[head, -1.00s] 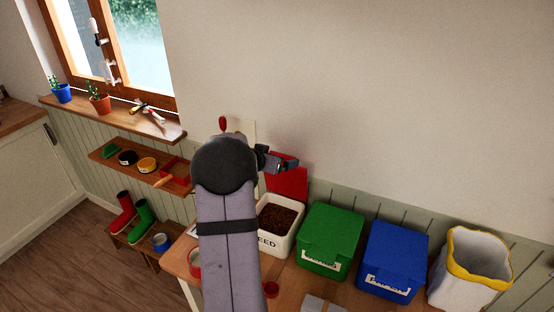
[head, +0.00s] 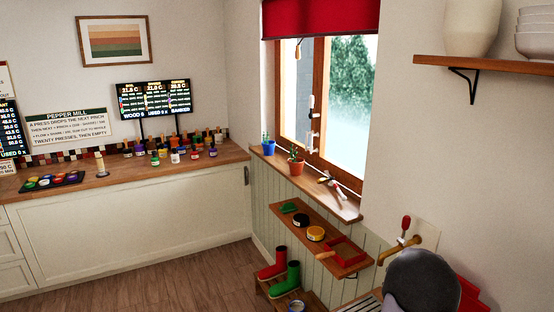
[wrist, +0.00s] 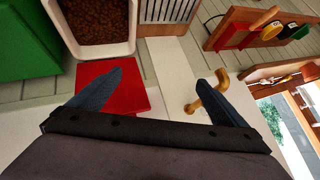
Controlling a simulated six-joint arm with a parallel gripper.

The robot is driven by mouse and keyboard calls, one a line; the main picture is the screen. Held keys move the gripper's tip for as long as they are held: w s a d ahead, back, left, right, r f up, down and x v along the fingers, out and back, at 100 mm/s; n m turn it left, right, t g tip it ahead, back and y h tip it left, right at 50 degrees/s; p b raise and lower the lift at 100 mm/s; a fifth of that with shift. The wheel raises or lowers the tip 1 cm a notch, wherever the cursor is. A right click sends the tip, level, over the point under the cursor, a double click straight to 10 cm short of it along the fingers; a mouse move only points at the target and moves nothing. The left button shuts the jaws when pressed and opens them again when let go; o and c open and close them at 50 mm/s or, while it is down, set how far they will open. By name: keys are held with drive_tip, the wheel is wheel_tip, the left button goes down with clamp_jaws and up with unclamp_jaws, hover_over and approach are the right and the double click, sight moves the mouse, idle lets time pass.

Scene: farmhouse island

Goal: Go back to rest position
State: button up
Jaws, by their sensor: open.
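My gripper (wrist: 158,92) is open and empty in the wrist view, its two dark fingers spread apart. A red panel (wrist: 125,88) lies behind the left finger, and a brass hook-like handle (wrist: 212,104) shows by the right finger. In the head view only a dark rounded part of my arm shows at the bottom right, and the gripper itself is out of sight there. The brass handle (head: 400,247) with a red knob is on the wall plate just above that part.
A white bin of brown feed (wrist: 97,22) and a green bin (wrist: 25,40) are near the gripper. The window sill (head: 300,184) carries plants. A long counter (head: 120,178) stands at left.

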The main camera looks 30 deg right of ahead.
drive_tip(key=s+a+f+n+y, duration=0.1)
drive_tip(key=a+f+y, duration=0.25)
drive_tip(key=a, duration=0.45)
drive_tip(key=s+a+f+n+y, duration=0.1)
drive_tip(key=s+a+f+y, duration=0.15)
drive_tip(key=a+f, duration=0.4)
drive_tip(key=s+a+r+n+g+y+b, duration=0.1)
drive_tip(key=s+a+n+g+b, duration=0.3)
drive_tip(key=a, duration=1)
drive_tip(key=s+a+n+g+y, duration=0.2)
drive_tip(key=s+a+n, duration=0.45)
drive_tip(key=a, duration=0.75)
drive_tip(key=w+a+n+t+b, duration=0.1)
drive_tip(key=w+a+n, duration=0.1)
drive_tip(key=a+n, duration=0.1)
drive_tip(key=w+a+r+n+h+b, duration=0.1)
drive_tip(key=w+a+n+b, duration=0.1)
drive_tip(key=a, duration=0.3)
drive_tip(key=shift+w+a+n+t, duration=0.3)
drive_tip(key=shift+a+n+t, duration=0.05)
drive_tip(key=shift+n+t, duration=0.1)
